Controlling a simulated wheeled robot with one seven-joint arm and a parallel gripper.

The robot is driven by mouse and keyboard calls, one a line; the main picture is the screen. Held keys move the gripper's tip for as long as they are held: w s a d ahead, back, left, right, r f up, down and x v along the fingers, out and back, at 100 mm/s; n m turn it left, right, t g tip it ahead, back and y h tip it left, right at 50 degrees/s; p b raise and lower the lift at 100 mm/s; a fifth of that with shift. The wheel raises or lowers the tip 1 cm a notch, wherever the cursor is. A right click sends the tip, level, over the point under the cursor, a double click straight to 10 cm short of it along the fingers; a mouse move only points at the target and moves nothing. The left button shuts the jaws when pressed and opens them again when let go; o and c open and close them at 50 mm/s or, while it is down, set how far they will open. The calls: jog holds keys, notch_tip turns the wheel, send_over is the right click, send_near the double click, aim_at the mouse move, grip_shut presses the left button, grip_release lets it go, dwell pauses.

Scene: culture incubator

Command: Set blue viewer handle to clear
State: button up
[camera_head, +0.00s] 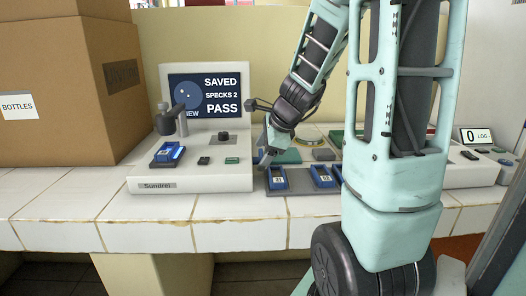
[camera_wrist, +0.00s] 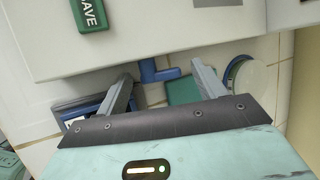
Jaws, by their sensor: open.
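The viewer (camera_head: 195,180) is a white unit labelled Sundrel, with a screen (camera_head: 205,95) reading "SAVED, SPECKS 2, PASS". In the wrist view, a blue handle (camera_wrist: 158,74) sticks out from the edge of the white housing (camera_wrist: 180,30). My gripper (camera_wrist: 161,70) is open, with one finger on each side of the blue handle; I cannot tell whether either touches it. In the head view my gripper (camera_head: 266,157) is at the viewer's right side, and the handle is not clearly visible there.
A blue tray piece (camera_head: 168,152) sits on the viewer's stage. Blue trays (camera_head: 277,179) lie in a grey rack right of the viewer. A green SAVE button (camera_wrist: 88,14) is on the housing. A cardboard box (camera_head: 65,90) stands at left, and a small display (camera_head: 476,137) at right.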

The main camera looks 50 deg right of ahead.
jog(key=p+v, duration=1.3)
jog(key=v, duration=0.4)
jog(key=shift+r+p, duration=0.25)
jog(key=shift+p, duration=0.05)
